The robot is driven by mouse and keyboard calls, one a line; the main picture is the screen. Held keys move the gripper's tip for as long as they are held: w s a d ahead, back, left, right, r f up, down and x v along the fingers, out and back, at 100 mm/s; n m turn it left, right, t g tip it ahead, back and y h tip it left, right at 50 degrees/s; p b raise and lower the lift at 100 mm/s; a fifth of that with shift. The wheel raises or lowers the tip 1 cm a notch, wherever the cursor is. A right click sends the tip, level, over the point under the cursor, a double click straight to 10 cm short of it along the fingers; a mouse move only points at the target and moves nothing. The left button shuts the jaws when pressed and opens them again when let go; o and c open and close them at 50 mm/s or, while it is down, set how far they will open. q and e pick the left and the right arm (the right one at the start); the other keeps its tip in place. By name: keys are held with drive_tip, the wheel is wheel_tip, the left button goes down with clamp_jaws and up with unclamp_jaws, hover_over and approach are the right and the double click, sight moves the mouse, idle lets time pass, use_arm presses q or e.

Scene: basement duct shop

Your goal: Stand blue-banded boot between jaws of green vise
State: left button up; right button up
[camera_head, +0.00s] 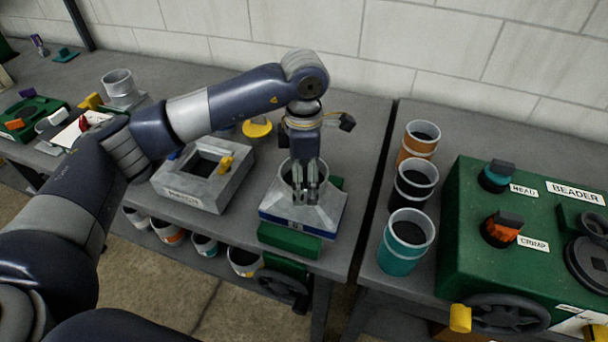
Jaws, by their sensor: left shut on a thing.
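The blue-banded boot (312,213) is a grey sheet-metal piece with a round collar on top and a blue band around its wide base. It is upright in the camera_head view, between the front jaw of the green vise (290,241) and a green part behind it. I cannot tell whether its base rests on the vise. My left gripper (305,196) points down into the collar and is shut on the boot. The fingers hide part of the collar. The vise handwheel (282,286) hangs below the table edge. My right gripper is not in view.
A grey box with a square opening (217,192) stands left of the vise. Orange, black and teal banded collars (401,262) stand on the right bench, beside the green beader (490,262). A gap separates the two benches. More round pieces sit on a shelf below.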

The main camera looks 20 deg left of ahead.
sight(304, 182)
use_arm(q)
drive_tip(key=o, duration=1.7)
drive_tip(key=shift+r, duration=0.1)
drive_tip(key=shift+c, duration=0.2)
wheel_tip(304, 182, up, 12)
